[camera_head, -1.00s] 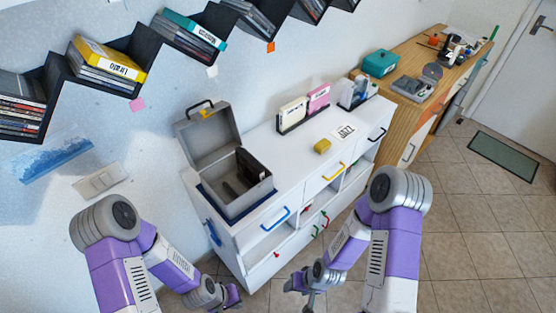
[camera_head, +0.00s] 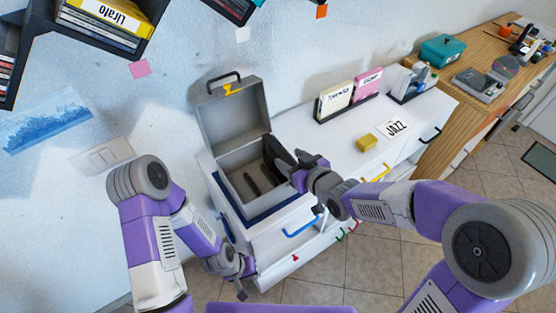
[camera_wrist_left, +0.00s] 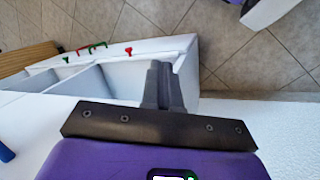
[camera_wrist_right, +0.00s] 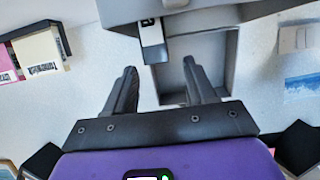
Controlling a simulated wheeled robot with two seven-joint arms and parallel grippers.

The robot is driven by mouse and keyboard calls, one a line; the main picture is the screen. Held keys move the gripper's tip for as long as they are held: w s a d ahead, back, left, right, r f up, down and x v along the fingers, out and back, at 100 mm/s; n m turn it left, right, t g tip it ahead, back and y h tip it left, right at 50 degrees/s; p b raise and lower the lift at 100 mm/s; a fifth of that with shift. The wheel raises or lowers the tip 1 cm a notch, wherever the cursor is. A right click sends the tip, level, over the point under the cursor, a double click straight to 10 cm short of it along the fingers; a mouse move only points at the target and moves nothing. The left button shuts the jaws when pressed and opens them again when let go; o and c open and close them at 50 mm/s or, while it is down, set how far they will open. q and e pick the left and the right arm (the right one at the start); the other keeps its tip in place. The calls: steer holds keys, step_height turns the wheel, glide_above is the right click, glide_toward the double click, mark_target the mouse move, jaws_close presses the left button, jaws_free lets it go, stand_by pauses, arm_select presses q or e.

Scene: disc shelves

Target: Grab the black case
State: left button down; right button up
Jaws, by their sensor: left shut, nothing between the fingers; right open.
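The black case (camera_head: 274,154) stands in the open grey box (camera_head: 222,119), near its right side. In the right wrist view the dark case (camera_wrist_right: 152,42), with a pale mark on its top, shows ahead of and between the fingertips. My right gripper (camera_head: 297,170) is at the box's right edge, beside the case and partly covering it. In the right wrist view its fingers (camera_wrist_right: 160,76) are apart with nothing between them. My left gripper (camera_head: 243,280) is low in front of the cabinet; its fingers (camera_wrist_left: 163,72) are together and empty.
The box sits on a white cabinet (camera_head: 310,140) with a dark blue mat under it. A yellow block (camera_head: 366,143), a JAZZ label (camera_head: 397,129) and upright sleeves (camera_head: 335,99) are to the right. Black zigzag shelves (camera_head: 110,45) hang on the wall above.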

mark_target(285, 157)
steer(key=x, duration=0.2)
steer(key=f+b+x, duration=0.1)
steer(key=x, duration=0.1)
steer(key=shift+a, duration=0.1)
steer(key=shift+w+a+f, duration=0.2)
steer(key=shift+w+a, duration=0.05)
steer(key=shift+w, duration=0.3)
jaws_close()
